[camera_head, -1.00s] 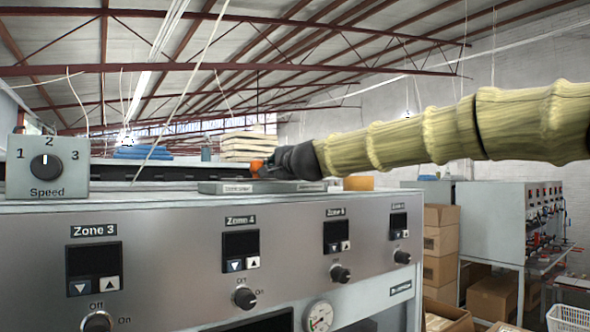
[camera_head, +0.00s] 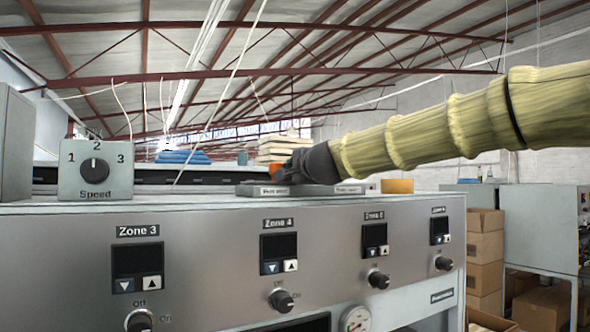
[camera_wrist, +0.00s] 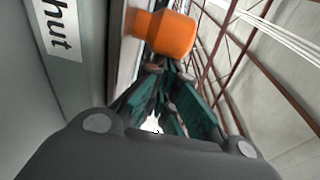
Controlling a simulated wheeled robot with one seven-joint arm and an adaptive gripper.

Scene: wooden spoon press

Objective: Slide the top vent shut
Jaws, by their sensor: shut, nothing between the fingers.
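The top vent is a low grey plate (camera_head: 252,190) with an orange knob (camera_head: 279,169), lying on top of the grey machine in the head view. Two small white labels on its front are too small to read surely. My gripper (camera_head: 291,168) is low over the plate, just right of the knob, and partly hides it. In the wrist view the orange knob (camera_wrist: 166,33) is close beside the green fingertips of my gripper (camera_wrist: 168,72). The fingers are shut and empty. I cannot tell if they touch the knob.
The machine's front panel (camera_head: 210,250) carries several zone displays and knobs. A speed box (camera_head: 95,178) stands left of the vent. A yellow block (camera_head: 397,186) is to its right. Blue and pale stacks (camera_head: 285,148) lie behind. Cardboard boxes (camera_head: 485,240) stand at right.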

